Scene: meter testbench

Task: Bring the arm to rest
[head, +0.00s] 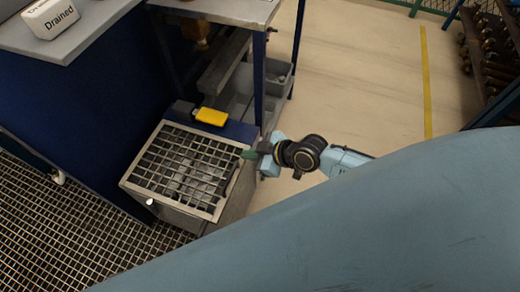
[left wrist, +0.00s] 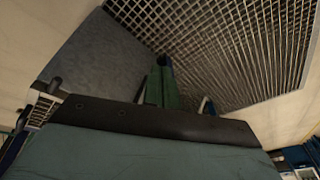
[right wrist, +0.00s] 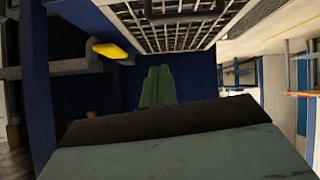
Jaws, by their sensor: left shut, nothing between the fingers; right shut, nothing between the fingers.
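My right gripper (head: 248,154) comes in from the right in the head view, at the right edge of a grated tray. Its green fingers are together and hold nothing. In the right wrist view the fingers (right wrist: 158,86) show closed in front of a dark blue panel. My left gripper is not seen in the head view. In the left wrist view its green fingers (left wrist: 161,86) are together and empty, pointing toward a metal grating (left wrist: 225,40).
The grated tray (head: 132,186) stands low beside a blue cabinet (head: 75,110). A yellow object (head: 211,116) lies behind it. A white "Drained" block (head: 50,17) sits on a grey top. Open floor (head: 375,75) with a yellow line lies right; a rack (head: 490,50) stands far right.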

